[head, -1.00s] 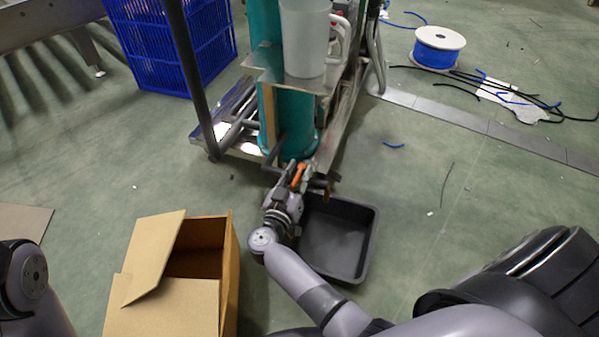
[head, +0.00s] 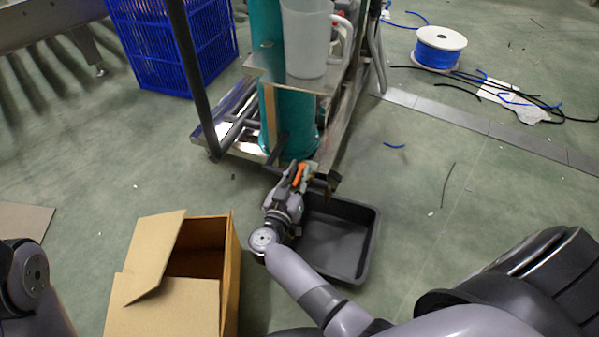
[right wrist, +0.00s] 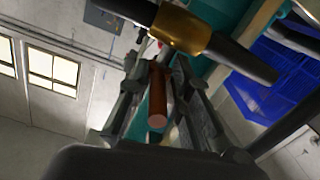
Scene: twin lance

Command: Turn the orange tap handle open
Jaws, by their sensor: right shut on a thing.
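The orange tap handle (head: 299,174) is at the low front end of the cart, partly covered by my right gripper. In the right wrist view the handle (right wrist: 157,105) is a reddish-orange bar with its round end toward the camera. My right gripper (head: 297,170) is shut on it, with a finger on each side in the wrist view (right wrist: 160,82). The brass tap body (right wrist: 185,29) with dark pipe crosses beyond the fingertips. Of my left arm only a link shows at the left edge; its gripper is out of view.
A black tray (head: 368,243) lies on the floor below the tap. An open cardboard box (head: 165,308) stands to the left. A teal cylinder (head: 290,125) and a translucent jug (head: 305,40) are on the cart. A blue crate (head: 172,45) stands behind.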

